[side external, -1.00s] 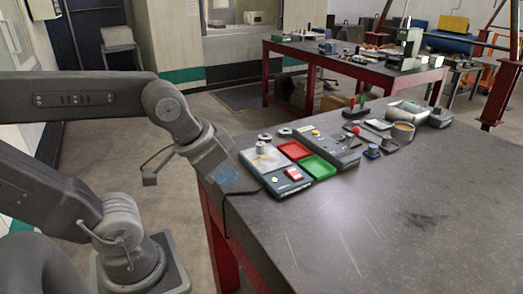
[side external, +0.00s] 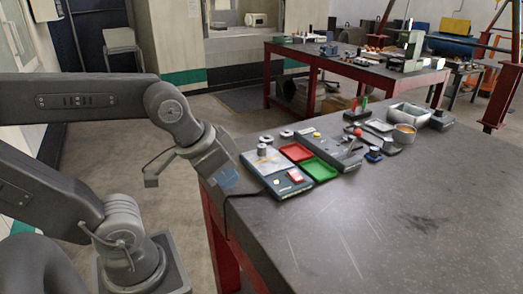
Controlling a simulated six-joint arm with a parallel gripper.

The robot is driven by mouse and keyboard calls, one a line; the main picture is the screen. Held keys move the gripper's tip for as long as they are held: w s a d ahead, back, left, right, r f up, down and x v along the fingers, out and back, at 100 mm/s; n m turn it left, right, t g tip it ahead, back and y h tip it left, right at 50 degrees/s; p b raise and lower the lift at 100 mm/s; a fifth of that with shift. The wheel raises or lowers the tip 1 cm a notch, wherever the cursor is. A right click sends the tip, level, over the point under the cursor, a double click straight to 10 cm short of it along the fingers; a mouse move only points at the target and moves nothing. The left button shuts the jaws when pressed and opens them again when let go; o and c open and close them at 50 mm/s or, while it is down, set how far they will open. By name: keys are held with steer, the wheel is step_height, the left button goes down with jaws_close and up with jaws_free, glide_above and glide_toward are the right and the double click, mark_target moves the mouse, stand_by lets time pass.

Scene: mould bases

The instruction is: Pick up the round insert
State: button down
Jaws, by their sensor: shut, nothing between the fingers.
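My gripper (side external: 226,181) is at the end of my arm, by the table's left edge, seen from behind. Its fingers are hard to make out; it is shut and holds nothing. A small grey upright cylinder (side external: 262,150), possibly the round insert, stands on the pale plate at the back of the left base unit (side external: 282,190), just right of my gripper and apart from it. Two grey rings (side external: 286,133) (side external: 266,139) lie on the table behind it. A small blue round piece (side external: 374,154) sits farther right. I cannot tell for sure which is the insert.
A red tray (side external: 296,152) and a green tray (side external: 319,169) lie beside the base unit. The front and right of the table (side external: 400,220) are clear.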

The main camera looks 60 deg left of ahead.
steer(key=c, duration=1.8)
jaws_free()
steer(key=o, duration=1.1)
steer(key=shift+c, duration=0.2)
steer(key=w+a+r+m+g+y, duration=0.1)
steer(key=w+a+r+m, duration=0.1)
steer(key=w+a+m, duration=0.15)
steer(key=w+a+r+m+g, duration=0.1)
steer(key=w+a+r+m, duration=0.1)
steer(key=w, duration=0.3)
steer(key=m+g, duration=0.4)
steer(key=m, duration=0.6)
glide_toward(262, 145)
steer(key=f, duration=1)
steer(key=shift+s+a+f, duration=0.2)
steer(key=shift+a, duration=0.15)
